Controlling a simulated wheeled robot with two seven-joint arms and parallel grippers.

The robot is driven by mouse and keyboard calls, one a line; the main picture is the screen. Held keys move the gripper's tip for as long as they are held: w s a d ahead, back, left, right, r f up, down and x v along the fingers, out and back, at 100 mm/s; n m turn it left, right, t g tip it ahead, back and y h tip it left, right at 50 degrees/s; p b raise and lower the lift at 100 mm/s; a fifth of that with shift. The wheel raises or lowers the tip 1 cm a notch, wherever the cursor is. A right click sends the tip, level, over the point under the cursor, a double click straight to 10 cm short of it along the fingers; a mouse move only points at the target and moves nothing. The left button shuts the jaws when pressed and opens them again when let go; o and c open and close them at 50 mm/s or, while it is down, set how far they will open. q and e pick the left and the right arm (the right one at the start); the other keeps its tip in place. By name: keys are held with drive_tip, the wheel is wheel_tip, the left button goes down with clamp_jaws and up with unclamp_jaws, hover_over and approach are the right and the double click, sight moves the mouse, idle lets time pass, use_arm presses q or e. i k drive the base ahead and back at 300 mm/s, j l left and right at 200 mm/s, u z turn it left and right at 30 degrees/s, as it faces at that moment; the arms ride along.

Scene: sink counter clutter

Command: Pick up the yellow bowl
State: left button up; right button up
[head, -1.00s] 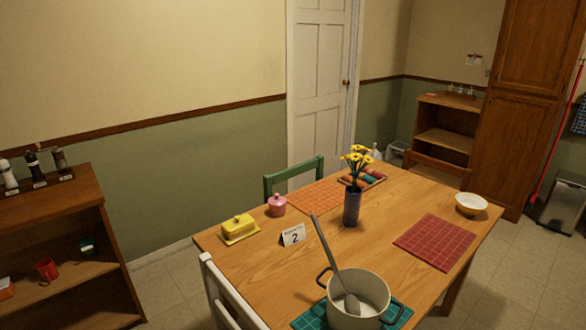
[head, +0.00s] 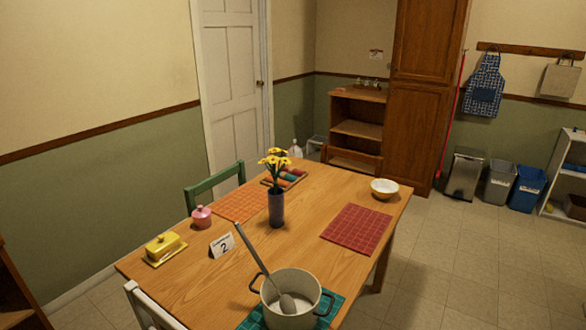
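Neither of my grippers shows in the head view.
A pot (head: 291,300) with a ladle stands at the near edge. A vase of yellow flowers (head: 276,207), a number card (head: 222,245), a yellow butter dish (head: 163,246) and a pink jar (head: 201,216) are on the table. A green chair (head: 214,185) stands behind. The floor (head: 440,255) at right is clear.

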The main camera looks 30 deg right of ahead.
sight(383, 189)
drive_tip(key=z, duration=1.75)
drive_tip(key=i+l+z, duration=0.5)
drive_tip(key=i, duration=0.6)
drive_tip(key=i+z, duration=0.25)
drive_tip(key=i, duration=0.6)
drive_tip(key=i+u, duration=0.4)
drive_tip(key=i+l+u, duration=0.2)
drive_tip(key=u, duration=0.15)
drive_tip(key=i+l+u, duration=0.6)
drive_tip(key=u, duration=0.2)
